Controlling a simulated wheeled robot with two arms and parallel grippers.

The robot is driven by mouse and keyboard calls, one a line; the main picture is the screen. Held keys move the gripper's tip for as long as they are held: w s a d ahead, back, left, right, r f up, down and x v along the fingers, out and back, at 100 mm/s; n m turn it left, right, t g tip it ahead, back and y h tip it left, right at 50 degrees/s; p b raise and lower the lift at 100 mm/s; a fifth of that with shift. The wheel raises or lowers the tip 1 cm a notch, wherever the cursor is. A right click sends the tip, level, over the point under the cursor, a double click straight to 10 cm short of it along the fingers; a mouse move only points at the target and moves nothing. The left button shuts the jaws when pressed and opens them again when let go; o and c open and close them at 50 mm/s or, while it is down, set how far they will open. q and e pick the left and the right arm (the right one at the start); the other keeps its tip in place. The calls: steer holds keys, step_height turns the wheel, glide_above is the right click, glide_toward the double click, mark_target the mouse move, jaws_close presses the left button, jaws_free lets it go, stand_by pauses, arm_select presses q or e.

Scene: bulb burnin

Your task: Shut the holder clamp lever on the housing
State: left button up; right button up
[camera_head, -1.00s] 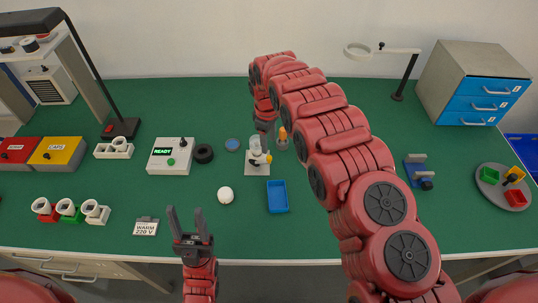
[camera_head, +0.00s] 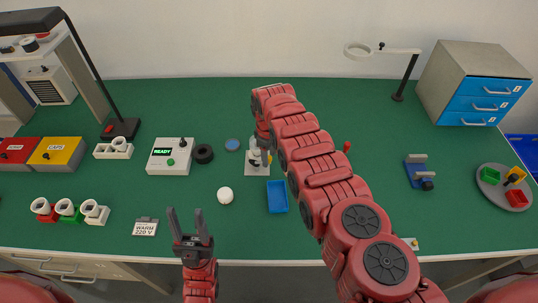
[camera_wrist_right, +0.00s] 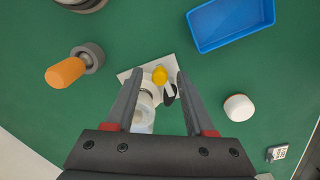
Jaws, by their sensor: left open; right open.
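The housing (camera_head: 254,158) is a small white and grey fixture on a pale square plate in the middle of the green table. It also shows in the right wrist view (camera_wrist_right: 146,98). Its clamp lever has a yellow knob (camera_wrist_right: 160,75). My right gripper (camera_wrist_right: 158,82) is open, its fingers on either side of the knob and the fixture in that view; contact cannot be told. In the head view my right gripper (camera_head: 264,146) hangs over the fixture and partly hides it. My left gripper (camera_head: 190,222) is open and empty near the front edge.
A black ring (camera_head: 203,154) and the READY box (camera_head: 170,156) are to the left. My right arm covers the table right of the housing.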

jaws_close()
